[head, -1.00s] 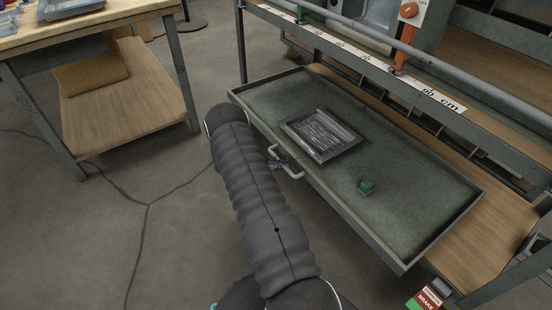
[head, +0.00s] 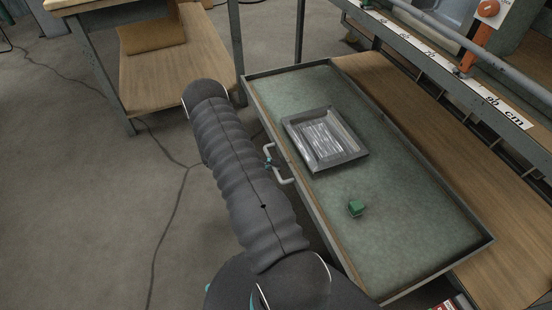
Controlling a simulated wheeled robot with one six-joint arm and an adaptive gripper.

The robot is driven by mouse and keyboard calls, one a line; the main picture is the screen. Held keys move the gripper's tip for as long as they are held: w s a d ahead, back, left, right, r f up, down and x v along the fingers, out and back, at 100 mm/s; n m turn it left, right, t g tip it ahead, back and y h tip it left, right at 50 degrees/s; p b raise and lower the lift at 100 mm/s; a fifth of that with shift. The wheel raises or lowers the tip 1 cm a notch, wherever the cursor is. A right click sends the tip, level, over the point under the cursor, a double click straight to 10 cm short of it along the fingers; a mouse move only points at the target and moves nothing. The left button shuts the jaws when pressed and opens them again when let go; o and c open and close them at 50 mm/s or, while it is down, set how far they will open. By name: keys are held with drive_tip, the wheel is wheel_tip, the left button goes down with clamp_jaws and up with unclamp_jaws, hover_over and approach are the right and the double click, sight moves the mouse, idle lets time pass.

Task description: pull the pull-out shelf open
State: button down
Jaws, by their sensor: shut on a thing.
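The pull-out shelf (head: 420,212) is a shallow tray with a green-grey floor and a raised metal rim. It stands out from the bench frame, over the floor. Its pale bar handle (head: 284,180) is on the front edge. My gripper (head: 268,160) is shut on the handle at its far end. Only a small teal and grey part of the gripper shows; my dark ribbed arm hides the rest. A grey metal tray (head: 325,139) and a small green block (head: 356,208) rest on the shelf.
A wooden lower board (head: 440,133) lies behind the shelf, under a rail with a centimetre scale (head: 430,52). Another table with a wooden lower shelf (head: 175,75) stands at the upper left. The concrete floor to the left is open.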

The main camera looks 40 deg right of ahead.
drive_tip(key=shift+w+a, duration=0.1)
drive_tip(key=shift+a, duration=0.05)
drive_tip(key=c, duration=1.1)
unclamp_jaws()
drive_tip(key=shift+c, duration=0.2)
drive_tip(key=v, duration=1.1)
drive_tip(key=shift+w+a, duration=0.2)
drive_tip(key=shift+w, duration=0.2)
